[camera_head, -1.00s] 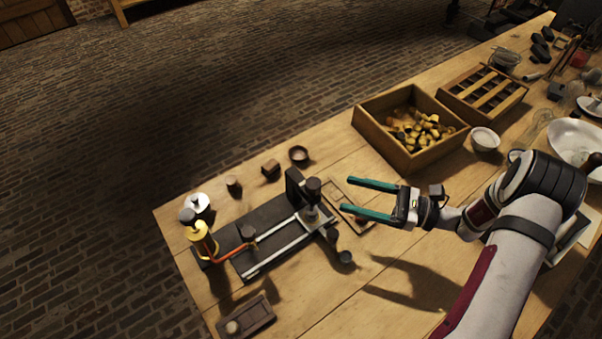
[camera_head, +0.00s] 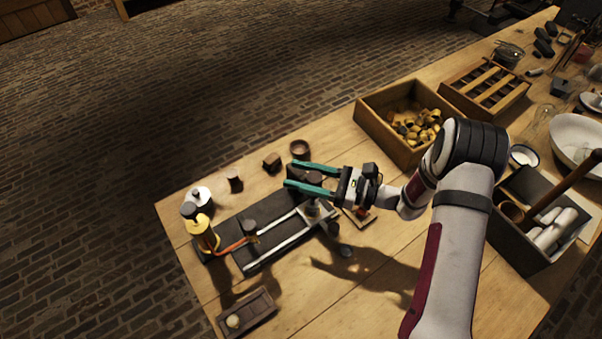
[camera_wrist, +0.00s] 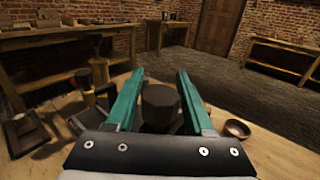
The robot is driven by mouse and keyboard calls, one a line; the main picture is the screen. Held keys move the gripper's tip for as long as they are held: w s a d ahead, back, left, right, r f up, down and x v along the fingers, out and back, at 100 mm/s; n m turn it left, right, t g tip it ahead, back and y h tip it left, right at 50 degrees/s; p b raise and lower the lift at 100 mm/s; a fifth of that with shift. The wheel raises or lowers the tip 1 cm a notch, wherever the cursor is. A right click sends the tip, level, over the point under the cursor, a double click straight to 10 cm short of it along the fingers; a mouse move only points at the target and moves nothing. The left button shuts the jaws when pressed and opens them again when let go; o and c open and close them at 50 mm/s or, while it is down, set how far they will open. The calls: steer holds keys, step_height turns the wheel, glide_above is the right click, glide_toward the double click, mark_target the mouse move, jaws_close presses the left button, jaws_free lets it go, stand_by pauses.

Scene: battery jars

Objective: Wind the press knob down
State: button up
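The press is a dark base board (camera_head: 230,228) with pale metal rails (camera_head: 277,245), lying near the table's left end. Its dark, faceted press knob (camera_wrist: 160,103) shows between the green fingers in the wrist view. In the head view the knob (camera_head: 314,177) is mostly hidden by the fingers. My gripper (camera_head: 292,174) is open over the knob end of the press, with one finger on each side of it. In the wrist view a gap shows between the knob and both fingers of my gripper (camera_wrist: 160,75). I cannot tell the exact height.
A yellow coil (camera_head: 205,232) with an orange strip stands at the press's left end. Small dark cups (camera_head: 300,149) and blocks (camera_head: 272,162) stand behind it. A wooden crate (camera_head: 372,122) of brass-coloured pieces is beyond my gripper. A small tray (camera_head: 260,317) lies in front. Bare tabletop lies front right.

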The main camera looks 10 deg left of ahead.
jaws_close()
steer(key=shift+w+m+t, duration=0.1)
steer(key=shift+m+t, duration=0.2)
steer(key=shift+t, duration=0.1)
steer(key=shift+o, duration=2.1)
jaws_free()
steer(key=s+d, duration=0.3)
steer(key=d, duration=1.2)
steer(key=shift+d, duration=0.3)
steer(key=shift+a+r, duration=0.1)
